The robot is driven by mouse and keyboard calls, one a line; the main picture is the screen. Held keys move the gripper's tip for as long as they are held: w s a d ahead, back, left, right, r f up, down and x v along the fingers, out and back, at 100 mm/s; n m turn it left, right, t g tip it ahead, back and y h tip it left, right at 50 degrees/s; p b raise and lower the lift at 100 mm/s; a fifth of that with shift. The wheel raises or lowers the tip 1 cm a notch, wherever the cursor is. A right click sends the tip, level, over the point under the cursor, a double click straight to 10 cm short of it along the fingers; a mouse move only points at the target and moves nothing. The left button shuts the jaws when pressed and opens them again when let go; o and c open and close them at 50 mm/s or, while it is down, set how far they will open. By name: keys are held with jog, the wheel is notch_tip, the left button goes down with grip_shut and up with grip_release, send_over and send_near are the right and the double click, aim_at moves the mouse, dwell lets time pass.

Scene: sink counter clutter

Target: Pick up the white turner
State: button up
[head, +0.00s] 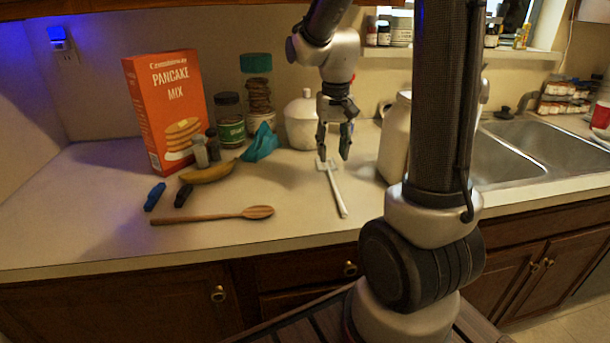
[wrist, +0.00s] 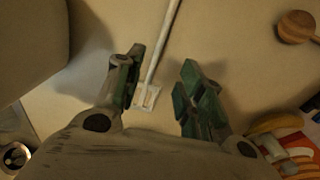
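The white turner (head: 336,193) lies flat on the counter, its slotted head toward the back and its handle toward the front edge. My gripper (head: 333,153) points down above the turner's head end and is open. In the wrist view the fingers of my gripper (wrist: 163,92) are spread apart. The turner (wrist: 160,50) shows between them, its head near the left finger and its handle running up out of the frame. Nothing is held. The exact height of the fingertips above the counter is hard to tell.
A white canister (head: 301,121) stands behind, left of my gripper. A larger pale container (head: 394,140) stands to the right, partly behind my arm, before the sink (head: 540,150). A wooden spoon (head: 215,216), banana (head: 207,173) and pancake mix box (head: 165,108) are left.

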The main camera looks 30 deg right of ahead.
aim_at(333, 178)
jog(key=shift+w+f, duration=0.15)
jog(key=shift+f, duration=0.3)
jog(key=f, duration=0.7)
jog(key=shift+d, duration=0.25)
grip_shut()
